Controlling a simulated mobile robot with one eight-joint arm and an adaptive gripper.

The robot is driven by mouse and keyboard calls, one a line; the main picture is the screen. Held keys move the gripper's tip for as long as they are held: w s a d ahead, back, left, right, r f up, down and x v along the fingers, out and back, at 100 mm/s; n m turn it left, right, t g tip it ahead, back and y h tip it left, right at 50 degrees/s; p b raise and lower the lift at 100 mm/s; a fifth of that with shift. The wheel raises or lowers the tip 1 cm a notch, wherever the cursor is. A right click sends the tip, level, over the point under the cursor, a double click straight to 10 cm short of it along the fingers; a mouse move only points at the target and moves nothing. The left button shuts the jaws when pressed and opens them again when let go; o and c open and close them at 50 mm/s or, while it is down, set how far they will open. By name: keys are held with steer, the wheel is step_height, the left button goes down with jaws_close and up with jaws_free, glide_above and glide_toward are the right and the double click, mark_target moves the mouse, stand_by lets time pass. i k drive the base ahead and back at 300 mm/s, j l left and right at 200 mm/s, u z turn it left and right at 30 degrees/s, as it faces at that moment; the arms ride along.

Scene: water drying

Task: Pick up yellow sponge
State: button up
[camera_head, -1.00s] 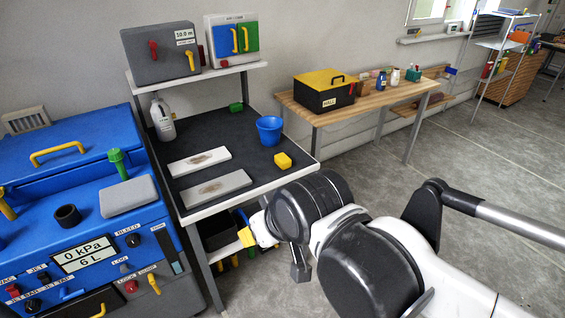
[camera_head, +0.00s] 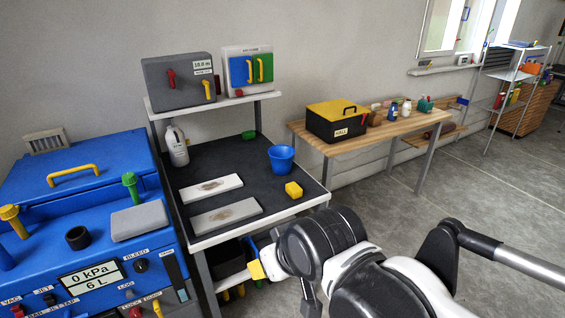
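The yellow sponge (camera_head: 293,190) is a small yellow block on the dark top of the table (camera_head: 205,244), near its right edge and just in front of the blue bucket (camera_head: 282,158). My arm reaches in from the lower right, in front of the table's front right corner.
Two flat slabs (camera_head: 212,187) lie on the table's left half, with a white bottle (camera_head: 177,146) behind. A green block (camera_head: 248,135) lies at the back. A blue machine (camera_head: 95,215) stands close on the left. A wooden bench (camera_head: 375,130) with a black-and-yellow toolbox (camera_head: 338,122) is at the right.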

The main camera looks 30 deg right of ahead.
mark_target(294, 191)
steer(key=i+j+z, duration=0.35)
steer(key=i+j, duration=0.15)
steer(key=i, duration=0.2)
steer(key=i+j+z, duration=0.4)
steer(key=i+j, duration=0.2)
steer(key=j, duration=0.1)
